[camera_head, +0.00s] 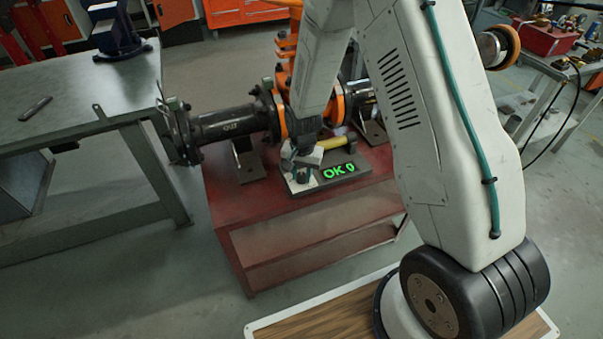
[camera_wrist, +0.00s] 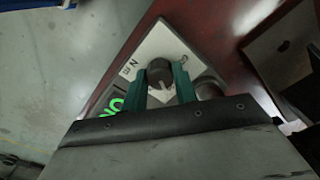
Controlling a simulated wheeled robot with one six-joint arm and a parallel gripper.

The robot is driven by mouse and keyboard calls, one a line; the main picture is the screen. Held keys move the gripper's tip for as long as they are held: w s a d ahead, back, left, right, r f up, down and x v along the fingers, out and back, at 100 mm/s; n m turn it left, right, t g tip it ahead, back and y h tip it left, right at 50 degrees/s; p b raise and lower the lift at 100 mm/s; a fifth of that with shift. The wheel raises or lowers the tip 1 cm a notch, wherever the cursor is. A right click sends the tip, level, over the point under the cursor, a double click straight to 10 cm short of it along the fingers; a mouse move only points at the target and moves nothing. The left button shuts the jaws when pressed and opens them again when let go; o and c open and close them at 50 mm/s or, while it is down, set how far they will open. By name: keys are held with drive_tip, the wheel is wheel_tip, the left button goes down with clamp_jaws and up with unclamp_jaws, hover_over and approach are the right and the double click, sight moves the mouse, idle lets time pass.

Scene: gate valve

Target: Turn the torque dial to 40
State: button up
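The torque dial is a dark round knob (camera_wrist: 160,74) on a pale plate (camera_wrist: 150,45) with small markings, in the wrist view. A light pointer line shows on the knob.
The dial unit sits on a red stand (camera_head: 250,213) in front of a dark pipe (camera_head: 228,123) with orange flanges. A metal workbench (camera_head: 75,85) stands at left. Floor is clear in front of the stand.

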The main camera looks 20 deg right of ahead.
drive_tip(key=c, duration=0.3)
drive_tip(key=n, duration=0.4)
drive_tip(key=shift+n, duration=0.3)
drive_tip(key=n, duration=0.4)
drive_tip(key=shift+w, duration=0.1)
idle(0.3)
drive_tip(key=o, duration=1)
drive_tip(key=shift+c, duration=0.2)
